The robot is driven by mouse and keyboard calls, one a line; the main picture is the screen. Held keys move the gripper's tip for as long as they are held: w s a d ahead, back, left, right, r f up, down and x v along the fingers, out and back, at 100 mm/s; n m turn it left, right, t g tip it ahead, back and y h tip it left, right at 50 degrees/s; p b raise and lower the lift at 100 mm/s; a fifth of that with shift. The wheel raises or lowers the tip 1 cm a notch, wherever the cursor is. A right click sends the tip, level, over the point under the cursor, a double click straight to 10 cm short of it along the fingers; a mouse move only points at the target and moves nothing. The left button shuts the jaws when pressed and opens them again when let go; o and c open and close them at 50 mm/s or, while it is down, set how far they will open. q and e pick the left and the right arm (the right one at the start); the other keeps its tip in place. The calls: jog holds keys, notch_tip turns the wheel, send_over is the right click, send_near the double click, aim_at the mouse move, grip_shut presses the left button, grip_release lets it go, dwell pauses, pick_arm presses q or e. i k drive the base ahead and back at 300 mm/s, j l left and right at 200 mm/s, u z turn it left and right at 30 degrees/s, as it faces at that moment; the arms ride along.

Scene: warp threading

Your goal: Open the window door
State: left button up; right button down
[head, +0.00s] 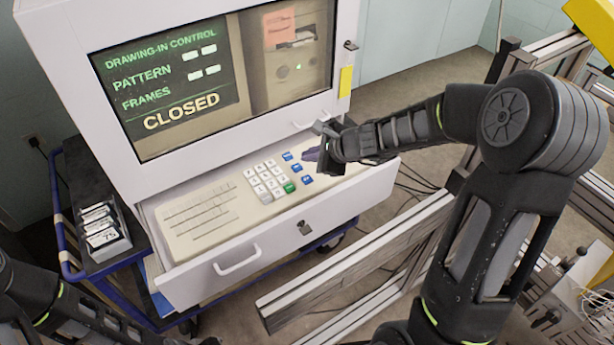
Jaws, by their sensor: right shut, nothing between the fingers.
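The window door (235,95) is the white-framed pane on the front of the white cabinet. It looks shut, and a screen reading "CLOSED" shows behind it. A small pale handle (303,124) is at its lower right, partly hidden by my right gripper. My right gripper (322,148) is shut and empty, in front of the door's lower right corner and above the open drawer. I cannot tell whether it touches the handle. My left arm shows at the lower left, but its gripper is out of view.
The keypad drawer (238,268) stands pulled out below the door. A dark latch (350,45) and a yellow label (346,80) are on the cabinet's right edge. A blue cart (72,262) with a card box (103,232) is at left. Metal rails (375,262) stand at right.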

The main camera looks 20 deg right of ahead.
aim_at(63, 36)
jog(key=k+l, duration=0.25)
jog(key=k, duration=0.2)
jog(key=k+l, duration=0.25)
jog(key=k, duration=0.25)
